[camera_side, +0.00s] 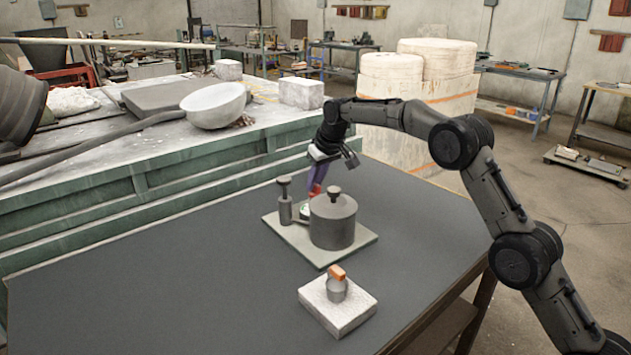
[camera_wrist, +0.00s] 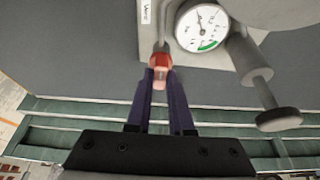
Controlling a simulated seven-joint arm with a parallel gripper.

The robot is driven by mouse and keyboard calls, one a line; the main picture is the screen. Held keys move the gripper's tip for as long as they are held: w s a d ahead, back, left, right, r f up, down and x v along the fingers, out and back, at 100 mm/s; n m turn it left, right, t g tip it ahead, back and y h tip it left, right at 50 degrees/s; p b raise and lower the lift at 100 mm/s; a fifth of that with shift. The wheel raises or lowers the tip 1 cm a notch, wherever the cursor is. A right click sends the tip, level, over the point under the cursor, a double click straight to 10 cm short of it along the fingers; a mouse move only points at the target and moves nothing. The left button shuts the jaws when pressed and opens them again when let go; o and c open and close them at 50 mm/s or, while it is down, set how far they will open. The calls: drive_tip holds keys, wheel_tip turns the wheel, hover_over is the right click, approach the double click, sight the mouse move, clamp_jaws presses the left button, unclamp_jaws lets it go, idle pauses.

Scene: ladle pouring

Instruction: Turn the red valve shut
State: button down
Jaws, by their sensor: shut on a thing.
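The red valve (camera_wrist: 160,61) sits at the edge of a pale base plate in the wrist view. In the side view the red valve (camera_side: 316,188) shows behind the grey cylindrical vessel, partly hidden. My gripper (camera_wrist: 160,78) has its two purple fingers on either side of the red part and is shut on it. In the side view my gripper (camera_side: 313,184) reaches down behind the vessel (camera_side: 332,228). Beside the valve in the wrist view is a round gauge (camera_wrist: 202,27) with a white face and a green arc; its needle points roughly upward.
A slim grey post with a round cap (camera_side: 285,205) stands left of the vessel on the base plate (camera_side: 345,257). A white block (camera_side: 345,317) with a small orange-topped grey piece (camera_side: 337,287) is nearer. The dark table (camera_side: 150,290) is clear at left.

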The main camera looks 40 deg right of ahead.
drive_tip(key=shift+m, duration=0.3)
drive_tip(key=m+h, duration=0.1)
drive_tip(key=m, duration=0.1)
drive_tip(key=m+h, duration=0.1)
drive_tip(key=m, duration=0.2)
drive_tip(key=shift+w+a+m+g, duration=0.1)
drive_tip(key=shift+a+m+g, duration=0.05)
drive_tip(key=shift+m+g, duration=0.2)
drive_tip(key=m+h, duration=0.1)
drive_tip(key=m, duration=0.1)
drive_tip(key=m+g, duration=0.1)
drive_tip(key=m, duration=0.2)
drive_tip(key=shift+a+g+h, duration=0.1)
drive_tip(key=shift+g+h, duration=0.15)
drive_tip(key=shift+h, duration=0.15)
drive_tip(key=shift+r+m, duration=0.1)
drive_tip(key=shift+m, duration=0.35)
drive_tip(key=c, duration=0.8)
unclamp_jaws()
drive_tip(key=shift+n, duration=0.3)
